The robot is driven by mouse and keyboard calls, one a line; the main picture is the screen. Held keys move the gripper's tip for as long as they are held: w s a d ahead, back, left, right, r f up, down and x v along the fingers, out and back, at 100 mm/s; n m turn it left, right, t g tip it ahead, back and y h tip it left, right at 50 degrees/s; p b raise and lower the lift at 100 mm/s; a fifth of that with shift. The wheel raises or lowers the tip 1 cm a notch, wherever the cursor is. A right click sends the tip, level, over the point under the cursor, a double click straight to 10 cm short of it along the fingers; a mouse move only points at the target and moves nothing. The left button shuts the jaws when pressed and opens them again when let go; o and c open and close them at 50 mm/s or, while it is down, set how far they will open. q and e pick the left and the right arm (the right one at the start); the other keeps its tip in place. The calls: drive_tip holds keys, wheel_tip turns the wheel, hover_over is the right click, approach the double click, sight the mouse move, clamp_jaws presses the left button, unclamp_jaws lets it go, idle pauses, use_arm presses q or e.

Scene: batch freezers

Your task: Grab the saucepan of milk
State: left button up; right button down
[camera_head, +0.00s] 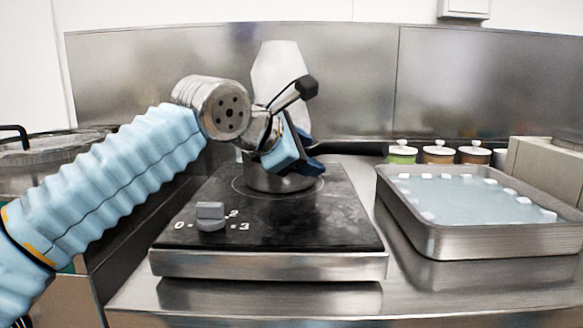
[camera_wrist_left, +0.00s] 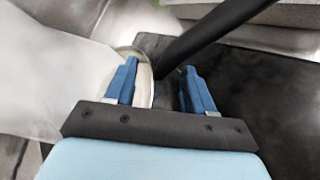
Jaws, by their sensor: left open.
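The saucepan (camera_head: 275,183) stands on the black hot plate (camera_head: 330,215); its metal side shows low, and my left gripper and wrist cover much of it in the head view. Its contents are hidden. My left gripper (camera_head: 306,152) is open at the pan. In the left wrist view, a metal rim (camera_wrist_left: 143,68) shows beside the left finger. The dark handle (camera_wrist_left: 215,32) runs from the upper right down to the gap between the open fingers (camera_wrist_left: 158,75). I cannot tell whether they touch it. My right gripper is not in view.
A pale, steam-like shape (camera_head: 280,70) rises behind my wrist. The hot plate has a grey knob (camera_head: 211,216) in front. A metal tray (camera_head: 480,240) of bluish liquid with white blocks is at right. Several lidded jars (camera_head: 438,152) stand behind it. A steel backsplash (camera_head: 490,85) closes off the back.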

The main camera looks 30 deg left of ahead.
use_arm(q)
drive_tip(key=shift+f, duration=0.1)
clamp_jaws()
idle(0.4)
